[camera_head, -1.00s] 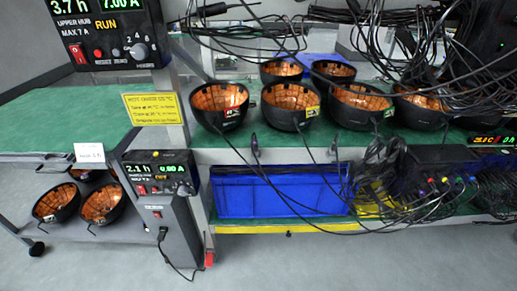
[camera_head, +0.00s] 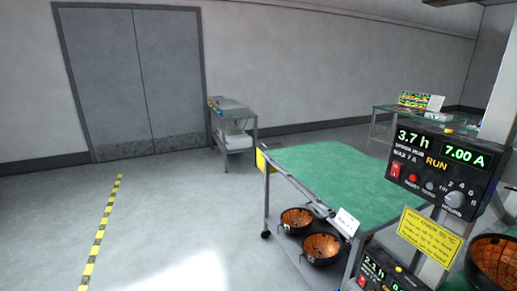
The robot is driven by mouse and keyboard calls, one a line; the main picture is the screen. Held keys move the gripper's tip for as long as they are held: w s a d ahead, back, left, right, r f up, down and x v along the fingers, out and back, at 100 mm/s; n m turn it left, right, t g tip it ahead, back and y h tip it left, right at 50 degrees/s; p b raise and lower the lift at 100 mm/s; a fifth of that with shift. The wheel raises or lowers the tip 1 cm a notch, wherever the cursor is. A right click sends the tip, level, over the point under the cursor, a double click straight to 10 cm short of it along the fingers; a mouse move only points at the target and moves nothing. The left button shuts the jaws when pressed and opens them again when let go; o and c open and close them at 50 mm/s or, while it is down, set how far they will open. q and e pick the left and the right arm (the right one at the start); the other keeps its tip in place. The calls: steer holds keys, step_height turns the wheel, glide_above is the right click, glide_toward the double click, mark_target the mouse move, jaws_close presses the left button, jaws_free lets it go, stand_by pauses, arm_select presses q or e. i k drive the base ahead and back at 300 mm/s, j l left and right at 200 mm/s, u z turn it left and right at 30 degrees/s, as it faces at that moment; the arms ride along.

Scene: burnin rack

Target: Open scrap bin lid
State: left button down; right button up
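I cannot pick out a scrap bin or its lid for certain in the head view. A small grey stand (camera_head: 233,135) by the far wall has a grey top with items on it and a white object on its lower level, too small to identify. Neither of my grippers is in view.
A green-topped cart (camera_head: 335,170) stands at centre right with two black, orange-lined bowls (camera_head: 320,248) on its lower shelf. A power unit (camera_head: 440,170) reading 7.00 A and a yellow warning sign (camera_head: 430,235) are at right. The floor at left is open, crossed by yellow-black tape (camera_head: 100,235), up to grey double doors (camera_head: 135,85).

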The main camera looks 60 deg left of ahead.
mark_target(276, 145)
steer(key=u, duration=1.85)
steer(key=z, duration=0.25)
steer(key=i+j+z, duration=0.55)
steer(key=i+z, duration=0.15)
steer(key=i+j+z, duration=0.35)
steer(key=j, duration=0.1)
